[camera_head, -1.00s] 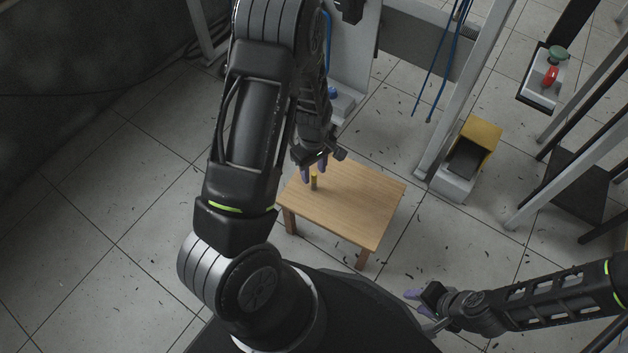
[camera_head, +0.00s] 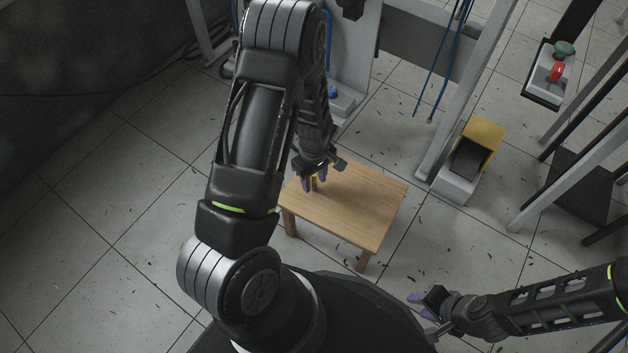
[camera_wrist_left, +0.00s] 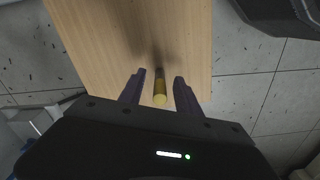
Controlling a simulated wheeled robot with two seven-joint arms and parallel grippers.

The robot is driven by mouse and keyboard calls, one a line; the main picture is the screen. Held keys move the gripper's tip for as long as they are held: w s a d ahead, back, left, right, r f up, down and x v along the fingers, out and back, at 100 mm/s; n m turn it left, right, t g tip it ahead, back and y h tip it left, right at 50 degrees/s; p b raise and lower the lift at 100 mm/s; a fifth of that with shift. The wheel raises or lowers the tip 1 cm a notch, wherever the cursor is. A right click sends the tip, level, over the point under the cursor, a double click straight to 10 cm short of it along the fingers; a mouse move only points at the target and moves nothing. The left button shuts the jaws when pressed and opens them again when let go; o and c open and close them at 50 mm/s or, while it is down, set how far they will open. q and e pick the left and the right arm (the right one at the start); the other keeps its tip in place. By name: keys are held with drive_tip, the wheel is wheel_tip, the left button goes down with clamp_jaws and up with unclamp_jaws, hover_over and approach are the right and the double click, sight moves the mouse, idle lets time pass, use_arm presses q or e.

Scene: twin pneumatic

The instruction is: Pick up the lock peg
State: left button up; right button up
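The lock peg is a small yellow upright cylinder (camera_head: 314,183) standing on the wooden table (camera_head: 362,213) near its left corner. In the left wrist view the peg (camera_wrist_left: 160,99) stands between the two purple fingers of my left gripper (camera_wrist_left: 158,90), with a gap on each side. My left gripper (camera_head: 315,184) is open around the peg in the head view, its fingers low over the tabletop. My right gripper (camera_head: 416,304) is at the lower right, away from the table; its purple fingers are too small to judge the opening.
The rest of the wooden tabletop is clear. A grey and yellow pedal-like box (camera_head: 470,160) sits on the floor to the right. A control box (camera_head: 549,76) with a red knob and a green button is at the upper right. A grey machine frame (camera_head: 455,95) stands behind the table.

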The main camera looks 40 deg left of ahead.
use_arm(q)
clamp_jaws()
idle(0.6)
wheel_tip(320, 180, up, 9)
drive_tip(key=p, duration=0.3)
drive_tip(key=shift+f+p, duration=0.1)
drive_tip(key=shift+p, duration=0.2)
drive_tip(key=shift+r, duration=0.6)
